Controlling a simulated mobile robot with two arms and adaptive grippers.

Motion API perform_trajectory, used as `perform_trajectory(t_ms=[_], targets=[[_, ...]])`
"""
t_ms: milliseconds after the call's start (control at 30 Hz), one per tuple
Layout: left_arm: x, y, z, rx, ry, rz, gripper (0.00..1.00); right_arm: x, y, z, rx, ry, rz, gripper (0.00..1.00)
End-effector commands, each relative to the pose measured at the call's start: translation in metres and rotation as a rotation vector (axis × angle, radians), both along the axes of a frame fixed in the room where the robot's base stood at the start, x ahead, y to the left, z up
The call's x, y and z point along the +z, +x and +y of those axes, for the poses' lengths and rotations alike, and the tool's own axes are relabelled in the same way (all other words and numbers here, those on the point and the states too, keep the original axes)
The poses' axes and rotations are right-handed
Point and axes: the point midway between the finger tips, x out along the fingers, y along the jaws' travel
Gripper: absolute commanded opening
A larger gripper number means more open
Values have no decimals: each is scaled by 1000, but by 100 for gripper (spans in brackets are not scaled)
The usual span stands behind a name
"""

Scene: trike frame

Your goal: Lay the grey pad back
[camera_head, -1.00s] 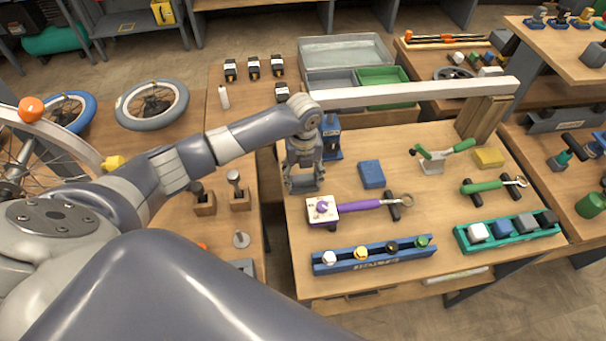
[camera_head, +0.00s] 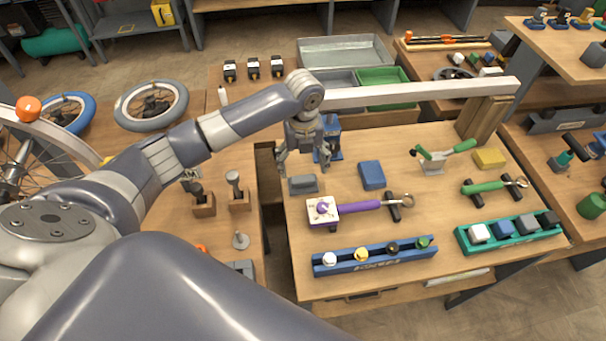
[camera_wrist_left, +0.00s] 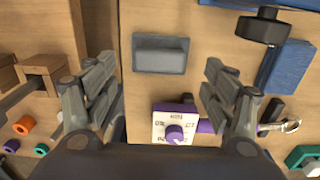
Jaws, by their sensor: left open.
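The grey pad (camera_head: 303,185) lies flat on the left part of the wooden table, left of a blue block (camera_head: 371,174). In the left wrist view the pad (camera_wrist_left: 160,53) shows as a raised grey block with a wider grey rim, near the table's edge. My left gripper (camera_head: 303,163) is open and empty, just above and behind the pad in the head view. In the left wrist view its two fingers (camera_wrist_left: 159,72) stand wide apart, one on each side of the pad, with clear gaps. My right gripper is in neither view.
A purple-handled tool with a white dial box (camera_head: 323,209) lies in front of the pad. A blue rack (camera_head: 375,260) with coloured knobs is at the front. A blue stand (camera_head: 332,140) is close behind the gripper. A long pale beam (camera_head: 420,92) spans the back.

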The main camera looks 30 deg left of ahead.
Motion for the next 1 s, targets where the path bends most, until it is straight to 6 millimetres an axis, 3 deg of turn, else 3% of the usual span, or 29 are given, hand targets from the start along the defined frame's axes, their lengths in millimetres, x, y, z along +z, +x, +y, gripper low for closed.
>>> perform_trajectory(t_ms=[200, 333, 1000], targets=[[43, 1, 0, 0, -1, -3, 77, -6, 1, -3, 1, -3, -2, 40], [58, 0, -1, 1, -1, -1, 77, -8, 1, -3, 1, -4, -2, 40], [65, 0, -1, 1, 0, 2, 77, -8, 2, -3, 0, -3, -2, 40]])
